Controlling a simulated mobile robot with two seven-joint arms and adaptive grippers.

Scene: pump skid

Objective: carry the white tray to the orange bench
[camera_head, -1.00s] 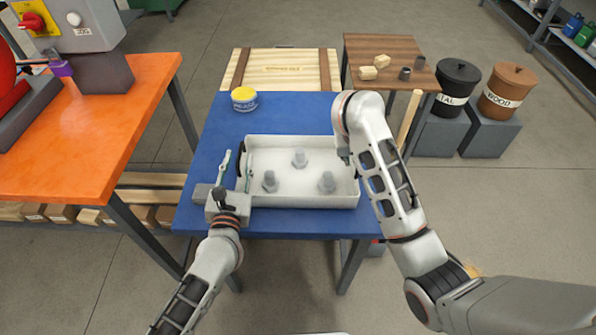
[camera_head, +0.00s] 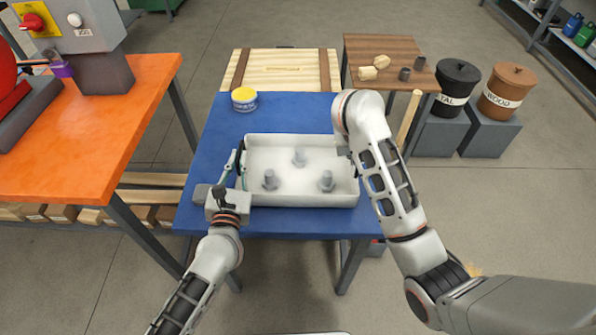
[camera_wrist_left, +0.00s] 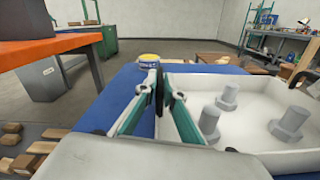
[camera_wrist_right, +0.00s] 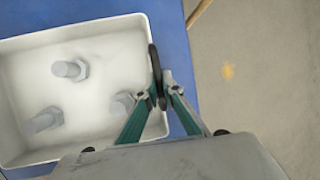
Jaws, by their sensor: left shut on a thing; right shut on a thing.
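The white tray (camera_head: 290,200) sits on the blue-topped table and also shows in the left wrist view (camera_wrist_left: 250,139) and right wrist view (camera_wrist_right: 22,70). Three grey hex-headed pieces stand in it, one at its left (camera_head: 269,180), one at the back (camera_head: 299,157), one at its right (camera_head: 327,181).
The orange bench (camera_head: 95,130) stands left, across a floor gap, with a grey machine (camera_head: 90,28) on it. A yellow-lidded tub (camera_head: 244,98) and wooden crate (camera_head: 282,70) are behind the tray. A brown side table (camera_head: 385,48) and two bins are at right. The bench's front is clear.

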